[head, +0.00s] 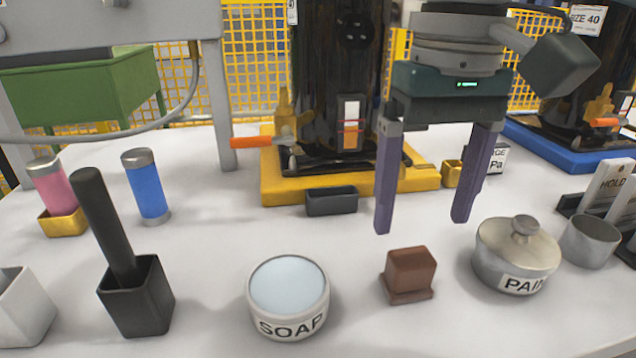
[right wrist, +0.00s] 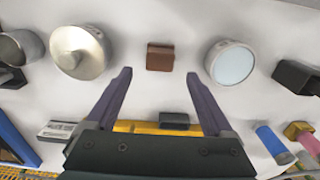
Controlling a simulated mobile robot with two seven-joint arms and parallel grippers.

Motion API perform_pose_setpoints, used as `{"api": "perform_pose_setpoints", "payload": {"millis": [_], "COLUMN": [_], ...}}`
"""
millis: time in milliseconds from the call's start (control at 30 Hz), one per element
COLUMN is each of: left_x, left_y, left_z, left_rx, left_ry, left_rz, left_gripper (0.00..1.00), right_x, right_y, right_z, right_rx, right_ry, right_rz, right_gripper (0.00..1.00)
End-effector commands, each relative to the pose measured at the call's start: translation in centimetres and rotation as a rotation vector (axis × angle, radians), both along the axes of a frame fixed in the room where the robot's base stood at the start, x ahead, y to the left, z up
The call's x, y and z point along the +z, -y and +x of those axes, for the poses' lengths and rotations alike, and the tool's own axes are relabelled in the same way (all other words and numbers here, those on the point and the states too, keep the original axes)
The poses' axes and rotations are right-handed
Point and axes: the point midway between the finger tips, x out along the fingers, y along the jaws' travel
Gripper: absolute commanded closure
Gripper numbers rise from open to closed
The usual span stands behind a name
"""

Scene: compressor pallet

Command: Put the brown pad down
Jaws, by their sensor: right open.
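The brown pad (head: 410,272) is a small block with a wider base. It sits on the white table between the soap pot and the lidded pot. My right gripper (head: 423,226) is open and empty, its two purple fingers pointing down above the table behind the pad. In the right wrist view the pad (right wrist: 160,57) lies beyond the fingertips, roughly centred between them, and neither finger touches it. My left gripper does not show.
The soap pot (head: 288,298) stands left of the pad and the lidded pot (head: 516,256) right of it. A black holder (head: 140,300), a blue cylinder (head: 147,188) and a dark block (head: 331,201) stand nearby. A yellow base (head: 300,186) bears the black compressor behind.

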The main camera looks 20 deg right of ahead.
Motion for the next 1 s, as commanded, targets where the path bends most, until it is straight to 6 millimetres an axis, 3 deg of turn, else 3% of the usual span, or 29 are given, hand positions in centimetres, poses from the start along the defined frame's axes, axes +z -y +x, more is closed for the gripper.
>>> {"api": "perform_pose_setpoints", "payload": {"millis": [33,100,300,833,1000], "left_x": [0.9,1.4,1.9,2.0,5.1], "left_y": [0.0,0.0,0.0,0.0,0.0], "left_z": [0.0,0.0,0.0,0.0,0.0], "left_rx": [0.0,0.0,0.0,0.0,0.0], "left_ry": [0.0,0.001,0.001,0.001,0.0], "left_rz": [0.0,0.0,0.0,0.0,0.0], "left_gripper": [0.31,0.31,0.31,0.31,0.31], "right_x": [1.6,2.8,4.6,4.8,5.6], "right_y": [-0.1,-0.1,-0.1,-0.1,-2.3], "right_z": [0.1,0.1,0.0,0.0,-0.8], "right_rx": [0.001,0.001,0.001,0.003,0.119], "right_ry": [0.003,0.003,0.0,-0.001,0.017], "right_rz": [0.002,0.002,0.001,0.002,0.029], "right_gripper": [0.13,0.13,0.13,0.13,0.13]}}
